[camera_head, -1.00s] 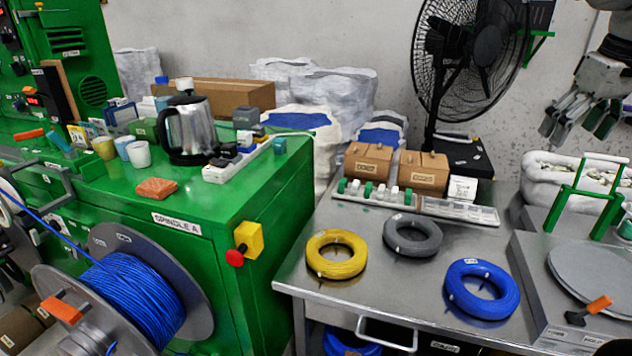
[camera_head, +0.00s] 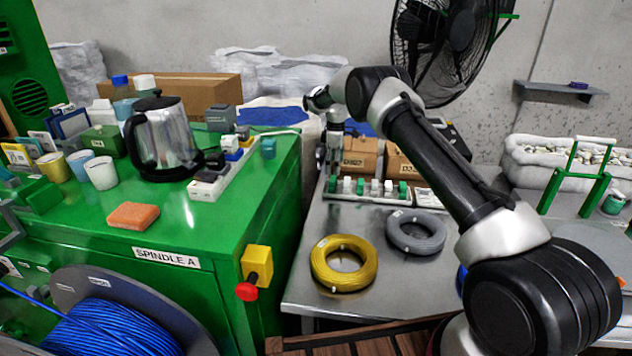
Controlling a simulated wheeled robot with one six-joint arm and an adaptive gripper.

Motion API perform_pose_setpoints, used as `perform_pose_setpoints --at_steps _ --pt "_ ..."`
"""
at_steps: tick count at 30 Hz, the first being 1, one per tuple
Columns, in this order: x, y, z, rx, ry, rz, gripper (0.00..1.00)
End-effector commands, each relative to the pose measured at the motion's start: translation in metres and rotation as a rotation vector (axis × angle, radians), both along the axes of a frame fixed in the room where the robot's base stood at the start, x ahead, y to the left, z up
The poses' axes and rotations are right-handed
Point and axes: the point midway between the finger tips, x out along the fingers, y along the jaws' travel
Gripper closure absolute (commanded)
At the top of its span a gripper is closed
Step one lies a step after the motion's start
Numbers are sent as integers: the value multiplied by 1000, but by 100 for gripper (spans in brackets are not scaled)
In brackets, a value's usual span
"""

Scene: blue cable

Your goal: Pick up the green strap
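I cannot single out a green strap for certain. Small green and white pieces (camera_head: 375,188) stand in a tray (camera_head: 428,199) at the back of the metal table, but I cannot tell whether one is a strap. My arm reaches from the lower right to the back left of the table. My gripper (camera_head: 325,172) hangs down at the left end of the tray, close to the green machine's edge. Its fingers are small and dark there, and I cannot see whether they hold anything.
A yellow coil (camera_head: 344,284) and a grey coil (camera_head: 415,251) lie on the table (camera_head: 310,250). Cardboard boxes (camera_head: 362,158) stand behind the tray. A kettle (camera_head: 162,140) and power strip (camera_head: 215,183) are on the machine. A large fan (camera_head: 450,45) stands behind.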

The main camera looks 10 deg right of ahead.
Motion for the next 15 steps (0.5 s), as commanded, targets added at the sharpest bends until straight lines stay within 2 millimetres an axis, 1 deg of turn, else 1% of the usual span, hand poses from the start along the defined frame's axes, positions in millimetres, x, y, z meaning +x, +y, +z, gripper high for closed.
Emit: perform_pose_setpoints --at_steps 6,11,15 --pt "1 0 -26 0 2 6 14" --pt "0 -1 -41 0 2 5 14" --pt "-1 -4 -63 -1 3 5 14"
